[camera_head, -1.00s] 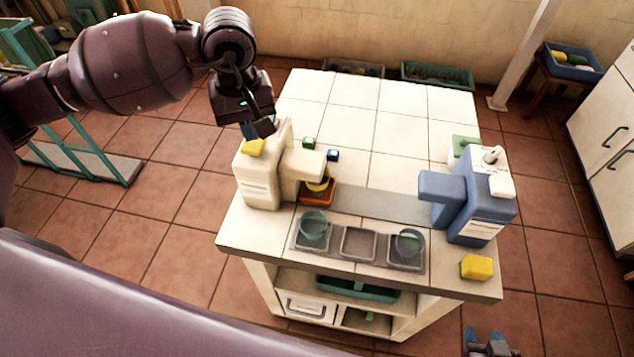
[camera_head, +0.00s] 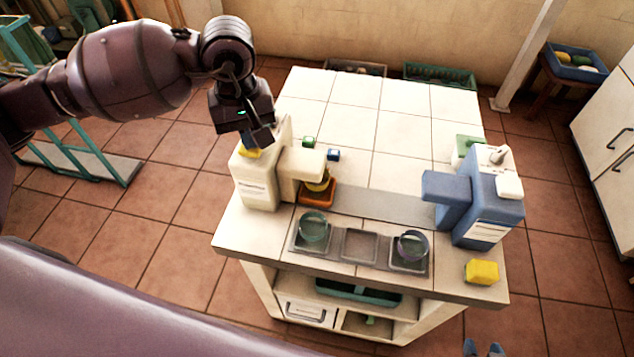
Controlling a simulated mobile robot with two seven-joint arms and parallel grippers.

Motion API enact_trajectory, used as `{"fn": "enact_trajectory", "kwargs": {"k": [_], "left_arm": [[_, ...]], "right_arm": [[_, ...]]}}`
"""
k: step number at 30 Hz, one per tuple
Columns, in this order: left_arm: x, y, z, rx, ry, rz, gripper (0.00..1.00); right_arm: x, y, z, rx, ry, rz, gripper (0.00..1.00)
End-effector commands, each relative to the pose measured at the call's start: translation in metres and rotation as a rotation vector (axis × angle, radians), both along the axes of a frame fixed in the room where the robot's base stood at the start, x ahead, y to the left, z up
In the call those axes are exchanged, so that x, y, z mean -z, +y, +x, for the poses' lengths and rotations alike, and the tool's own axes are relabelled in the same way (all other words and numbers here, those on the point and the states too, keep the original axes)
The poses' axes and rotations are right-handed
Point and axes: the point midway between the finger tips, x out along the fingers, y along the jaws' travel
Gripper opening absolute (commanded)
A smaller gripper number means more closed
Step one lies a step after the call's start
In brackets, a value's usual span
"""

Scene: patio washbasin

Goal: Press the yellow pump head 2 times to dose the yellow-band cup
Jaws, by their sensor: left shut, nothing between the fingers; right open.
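The cream dispenser (camera_head: 257,187) stands at the table's left side, with its yellow pump head (camera_head: 249,154) on top. The yellow-band cup (camera_head: 319,186) sits under its spout on an orange stand (camera_head: 318,198); the spout hides part of the cup. My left gripper (camera_head: 259,142) is shut and empty, pointing down right over the yellow pump head and hiding part of it. I cannot tell whether it touches. My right gripper (camera_head: 484,348) is open at the bottom edge, in front of the table, with only its fingertips showing.
A blue dispenser (camera_head: 489,205) with a white pump head stands on the right. A grey tray (camera_head: 359,262) at the front holds a teal-rimmed cup (camera_head: 313,228) and a purple-rimmed cup (camera_head: 411,246). A yellow sponge (camera_head: 482,272) lies front right. Small green and blue cubes lie behind the spout.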

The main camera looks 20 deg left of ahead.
Motion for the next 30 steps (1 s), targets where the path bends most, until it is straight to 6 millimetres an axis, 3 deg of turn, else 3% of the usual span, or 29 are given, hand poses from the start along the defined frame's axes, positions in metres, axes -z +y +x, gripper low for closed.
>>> {"fn": "enact_trajectory", "kwargs": {"k": [12,30], "left_arm": [[0.002,0.0,-0.001,0.0,0.002,0.0,0.0],[-0.026,0.0,0.0,0.001,0.001,-0.001,0.0]], "right_arm": [[0.002,0.0,0.0,0.0,0.001,0.0,0.43],[-0.014,0.001,0.011,-0.004,-0.027,0.0,0.43]]}}
